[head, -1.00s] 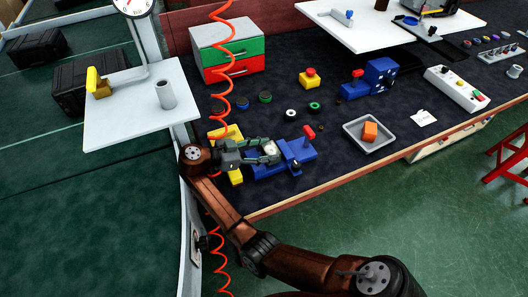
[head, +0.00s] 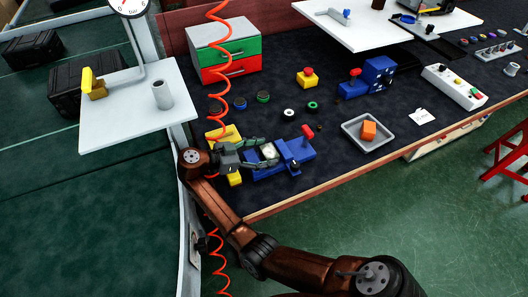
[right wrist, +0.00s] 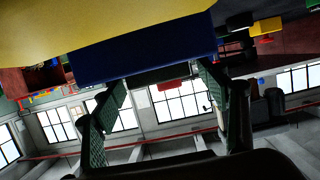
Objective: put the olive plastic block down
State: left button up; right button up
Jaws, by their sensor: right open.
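My right gripper (head: 262,152) is open over the left part of the blue fixture (head: 296,149) on the dark bench. Its two fingers stand apart, and a small pale piece (head: 268,152) sits low between the fingertips, at the blue fixture. I cannot tell whether this piece is the olive block or part of the fixture; no clearly olive block shows. In the right wrist view the two fingers (right wrist: 165,105) are spread with a gap between them, below a blue face (right wrist: 145,50) and a yellow surface (right wrist: 90,25). My left gripper is not in view.
A yellow piece (head: 235,179) lies beside the blue fixture, by my right wrist. A red coiled hose (head: 217,100) hangs close to my arm. Several small round parts lie behind the fixture.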

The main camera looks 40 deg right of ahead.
jog(key=shift+r, duration=0.15)
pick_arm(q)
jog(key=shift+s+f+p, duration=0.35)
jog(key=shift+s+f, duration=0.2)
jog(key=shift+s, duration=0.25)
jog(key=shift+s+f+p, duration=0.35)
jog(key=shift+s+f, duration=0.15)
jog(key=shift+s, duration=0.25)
pick_arm(e)
jog(key=shift+v, duration=6.05)
